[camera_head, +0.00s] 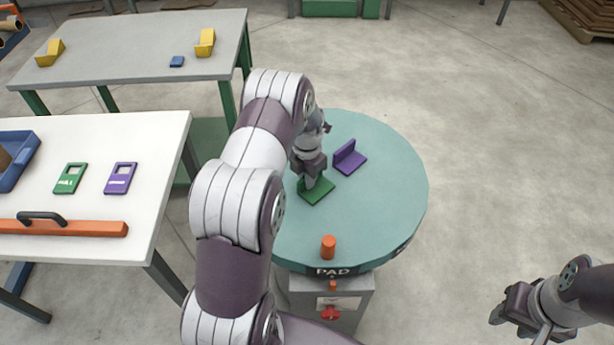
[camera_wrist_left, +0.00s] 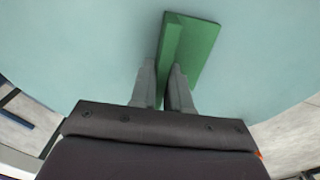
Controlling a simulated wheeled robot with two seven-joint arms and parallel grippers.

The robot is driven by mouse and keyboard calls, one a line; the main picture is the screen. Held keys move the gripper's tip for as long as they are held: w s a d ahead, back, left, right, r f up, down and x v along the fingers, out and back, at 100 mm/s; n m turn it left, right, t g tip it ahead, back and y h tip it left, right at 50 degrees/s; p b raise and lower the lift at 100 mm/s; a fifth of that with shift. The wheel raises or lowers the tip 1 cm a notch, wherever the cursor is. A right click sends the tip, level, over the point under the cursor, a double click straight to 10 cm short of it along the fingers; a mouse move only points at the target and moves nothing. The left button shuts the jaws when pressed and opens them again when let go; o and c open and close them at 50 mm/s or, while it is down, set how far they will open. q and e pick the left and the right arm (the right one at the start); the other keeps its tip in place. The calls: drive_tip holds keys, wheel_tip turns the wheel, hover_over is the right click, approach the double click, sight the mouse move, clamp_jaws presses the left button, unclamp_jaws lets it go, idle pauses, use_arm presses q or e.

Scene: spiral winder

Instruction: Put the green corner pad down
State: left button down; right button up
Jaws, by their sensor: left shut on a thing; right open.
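The green corner pad (camera_head: 317,193) is at the round teal turntable top (camera_head: 390,205), left of its middle. My left gripper (camera_head: 309,178) is shut on the pad's upright wall from above. In the left wrist view the green corner pad (camera_wrist_left: 190,50) shows between the two fingers of the left gripper (camera_wrist_left: 163,85), against the teal surface. The pad looks level and at the surface; I cannot tell whether it touches. My right gripper (camera_head: 508,310) is open and empty, off to the lower right, away from the turntable.
A purple corner pad (camera_head: 349,158) stands on the turntable just right of the green one. An orange peg (camera_head: 328,247) stands near the front edge. A white table (camera_head: 90,225) with green and purple tags is at left. A grey table (camera_head: 130,60) is behind. The turntable's right side is clear.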

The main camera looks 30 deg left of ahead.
use_arm(q)
drive_tip(key=c, duration=1.1)
unclamp_jaws()
wheel_tip(320, 180, up, 12)
drive_tip(key=r+m, duration=0.1)
drive_tip(key=s+d+r+m, duration=0.1)
drive_tip(key=s+d+m, duration=0.3)
drive_tip(key=m, duration=0.6)
drive_tip(key=s+d+r+m+t, duration=0.1)
drive_tip(key=s+d+m, duration=0.4)
drive_tip(key=s+m, duration=0.3)
drive_tip(key=s+d+m, duration=0.5)
drive_tip(key=s+m, duration=0.2)
drive_tip(key=m, duration=0.7)
drive_tip(key=shift+d+r, duration=0.25)
drive_tip(key=shift+r, duration=0.15)
